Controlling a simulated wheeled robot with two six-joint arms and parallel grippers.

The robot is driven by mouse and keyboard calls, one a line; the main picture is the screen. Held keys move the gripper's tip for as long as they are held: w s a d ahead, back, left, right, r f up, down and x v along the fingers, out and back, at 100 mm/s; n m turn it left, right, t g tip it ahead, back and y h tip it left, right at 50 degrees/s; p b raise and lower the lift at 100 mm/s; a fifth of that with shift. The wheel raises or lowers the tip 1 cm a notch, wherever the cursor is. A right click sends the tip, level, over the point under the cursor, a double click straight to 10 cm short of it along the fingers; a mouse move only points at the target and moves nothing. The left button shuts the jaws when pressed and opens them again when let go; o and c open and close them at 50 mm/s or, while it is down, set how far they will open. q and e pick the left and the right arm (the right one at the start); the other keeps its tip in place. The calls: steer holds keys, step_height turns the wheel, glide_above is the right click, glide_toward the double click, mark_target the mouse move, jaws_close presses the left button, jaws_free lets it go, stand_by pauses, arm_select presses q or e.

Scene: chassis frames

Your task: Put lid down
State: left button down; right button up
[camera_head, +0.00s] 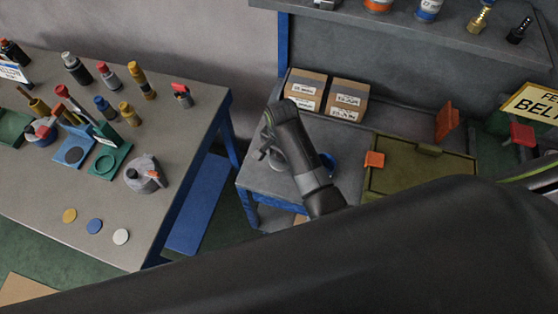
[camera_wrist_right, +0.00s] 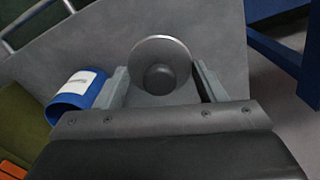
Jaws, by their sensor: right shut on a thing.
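My right gripper (camera_head: 270,146) is over the grey top of the small blue-legged table (camera_head: 262,180). In the right wrist view its fingers (camera_wrist_right: 162,84) stand on either side of a round grey lid (camera_wrist_right: 160,50) with a darker knob, and it is shut on the lid. The lid shows only partly in the head view (camera_head: 278,161), behind the arm. A blue cup (camera_wrist_right: 72,98) with a white label is beside the gripper in the right wrist view. It also shows in the head view (camera_head: 328,162), partly hidden by my arm. My left gripper is not in view.
Two cardboard boxes (camera_head: 305,88) stand at the back of the small table. An olive case (camera_head: 420,172) with orange parts is to the right. A workbench (camera_head: 185,130) with bottles, coloured trays and discs is at the left, across a gap.

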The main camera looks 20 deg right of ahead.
mark_target(280, 162)
steer(key=f, duration=0.4)
steer(key=shift+w+a, duration=0.15)
steer(key=shift+a, duration=0.05)
steer(key=shift+d+f, duration=0.1)
steer(key=shift+f, duration=0.2)
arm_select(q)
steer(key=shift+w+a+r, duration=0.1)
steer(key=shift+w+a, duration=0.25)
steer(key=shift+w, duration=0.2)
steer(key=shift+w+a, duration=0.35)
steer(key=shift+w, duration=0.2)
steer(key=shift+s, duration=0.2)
arm_select(e)
steer(key=o, duration=1)
steer(key=shift+f, duration=0.15)
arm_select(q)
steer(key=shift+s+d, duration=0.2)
arm_select(e)
steer(key=shift+r, duration=0.25)
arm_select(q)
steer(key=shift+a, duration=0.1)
arm_select(e)
step_height(280, 162, up, 12)
steer(key=shift+f, duration=0.1)
